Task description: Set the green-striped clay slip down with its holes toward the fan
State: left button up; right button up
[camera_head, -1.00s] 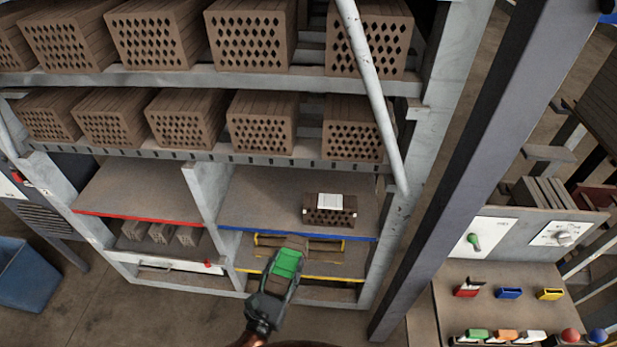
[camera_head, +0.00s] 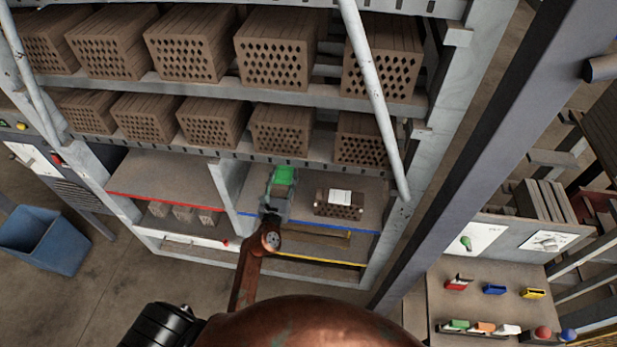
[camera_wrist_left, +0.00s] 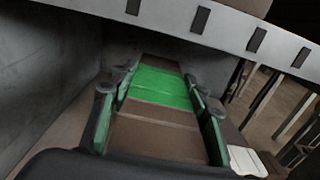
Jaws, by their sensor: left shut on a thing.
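The green-striped clay slip (camera_head: 284,174) is brown with a wide bright green band; it also shows in the left wrist view (camera_wrist_left: 155,130). My left gripper (camera_head: 281,187) is shut on it, with a finger along each long side in the left wrist view (camera_wrist_left: 160,105). The slip is over the left part of the blue-edged shelf (camera_head: 310,221), left of a dark holed brick (camera_head: 338,210). I cannot tell whether it touches the shelf. Its holes are not visible. I cannot make out a fan for certain. My right gripper is not in view.
The holed brick carries a white card (camera_head: 340,197). A grey divider (camera_head: 228,188) stands close left of the slip, and a rack beam (camera_wrist_left: 220,25) crosses above. Rows of hollow bricks (camera_head: 275,62) fill the upper shelves. The red-edged shelf (camera_head: 165,178) is clear.

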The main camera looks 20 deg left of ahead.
pick_arm(q)
jog(key=w+a+f+b, duration=0.8)
jog(key=a+b, duration=0.2)
jog(key=b, duration=0.4)
jog(key=shift+w+a+f+b, duration=0.2)
jog(key=shift+w+b, duration=0.1)
jog(key=f+b, duration=0.2)
jog(key=b, duration=0.1)
jog(key=f+b, duration=0.1)
jog(key=f, duration=0.1)
jog(key=shift+w+a+b, duration=0.25)
jog(key=shift+a+b, duration=0.05)
jog(key=shift+b, duration=0.05)
